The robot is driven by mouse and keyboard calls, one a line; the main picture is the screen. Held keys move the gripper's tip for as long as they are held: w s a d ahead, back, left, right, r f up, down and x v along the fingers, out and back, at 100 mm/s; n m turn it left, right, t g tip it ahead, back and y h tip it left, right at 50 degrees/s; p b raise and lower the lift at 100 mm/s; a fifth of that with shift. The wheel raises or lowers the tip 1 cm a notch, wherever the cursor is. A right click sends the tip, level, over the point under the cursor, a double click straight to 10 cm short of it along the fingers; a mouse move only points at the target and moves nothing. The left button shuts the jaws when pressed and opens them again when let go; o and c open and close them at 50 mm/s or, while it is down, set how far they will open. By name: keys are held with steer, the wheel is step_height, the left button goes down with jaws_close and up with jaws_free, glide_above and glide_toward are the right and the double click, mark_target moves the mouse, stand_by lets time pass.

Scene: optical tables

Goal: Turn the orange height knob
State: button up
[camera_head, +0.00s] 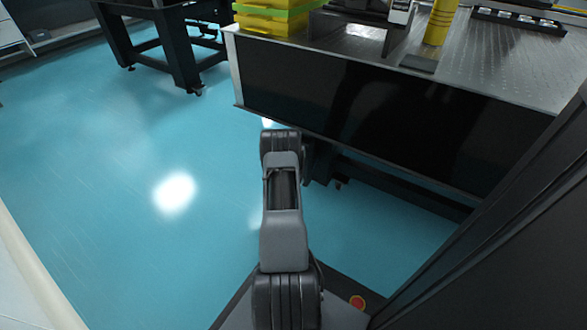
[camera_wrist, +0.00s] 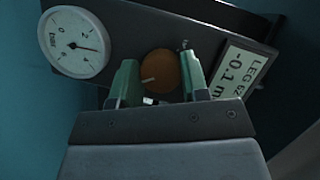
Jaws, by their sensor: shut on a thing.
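The orange height knob (camera_wrist: 160,73) is round, with a pale mark on its lower left, and sits on a dark panel in the wrist view. My gripper (camera_wrist: 161,80) has its two green fingers on either side of the knob, shut on it. The lower edge of the knob is partly hidden near the fingers. In the head view my arm reaches down beside the table, and neither the gripper nor the knob shows there.
A round pressure gauge (camera_wrist: 74,42) marked bar is left of the knob. A display (camera_wrist: 242,72) reading LEG and -0.1 is to its right. The optical table (camera_head: 480,75) stands above, with yellow boxes (camera_head: 272,18) at its left corner. Blue floor (camera_head: 130,190) is clear on the left.

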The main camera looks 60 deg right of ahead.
steer(key=o, duration=0.9)
steer(key=p+v, duration=0.5)
steer(key=v, duration=0.8)
steer(key=shift+s+a, duration=0.2)
steer(key=shift+a, duration=0.2)
steer(key=shift+r, duration=0.1)
